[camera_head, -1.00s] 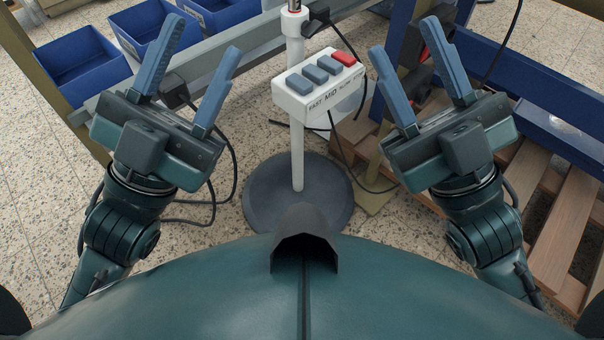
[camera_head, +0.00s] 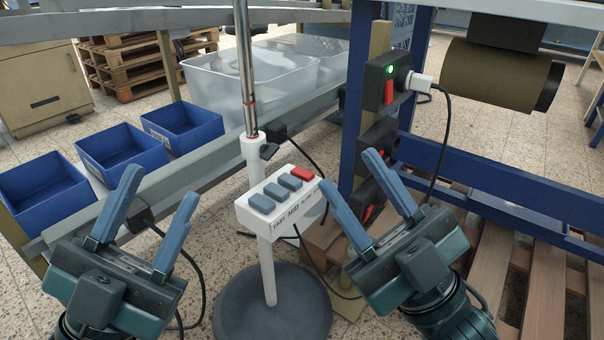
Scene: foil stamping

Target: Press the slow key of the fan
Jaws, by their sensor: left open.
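The fan's white key box (camera_head: 278,212) sits on a pole above a round dark base (camera_head: 272,310), in the middle of the head view. It has three blue-grey keys and one red key (camera_head: 302,173) at the far right end. FAST and MID are printed along the front edge; the further labels are too small to read surely. The slow key (camera_head: 290,181) appears to be the blue-grey one beside the red. My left gripper (camera_head: 160,186) is open and empty, left of the box. My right gripper (camera_head: 351,171) is open and empty, just right of the box.
Blue bins (camera_head: 123,152) stand along a rail at the left. A clear tub (camera_head: 235,80) is behind. A blue post with a switch box (camera_head: 388,82) and green light stands behind the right gripper. A wooden pallet (camera_head: 500,270) lies at the right. Cables hang near the pole.

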